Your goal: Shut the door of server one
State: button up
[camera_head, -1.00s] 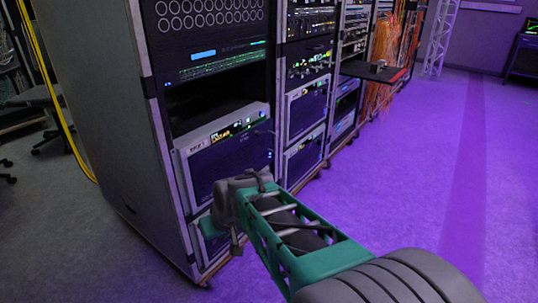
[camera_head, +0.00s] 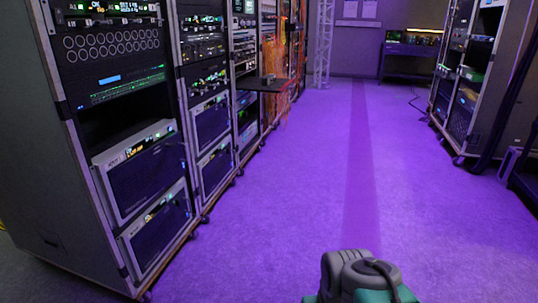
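In the nearest rack on the left, two light-framed server units with dark front panels sit one above the other: an upper unit (camera_head: 148,180) and a lower unit (camera_head: 160,232). Both panels look close to their frames, but I cannot tell if either is slightly ajar. A small label on the upper unit is too small to read, so which is server one is unclear. The grey end of my arm, with my gripper (camera_head: 358,272), shows at the bottom edge over the floor, to the right of the rack and apart from it. Its fingers are hidden.
More racks (camera_head: 205,130) run back along the left, with a dark shelf (camera_head: 262,84) jutting into the aisle and orange cables beyond. Another rack (camera_head: 470,85) stands at right. The purple-lit floor (camera_head: 290,180) between is clear.

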aim_at(137, 179)
jog(key=z, duration=0.3)
jog(key=i, duration=1.3)
jog(key=u, duration=1.6)
jog(key=i, duration=0.8)
jog(key=u, duration=0.9)
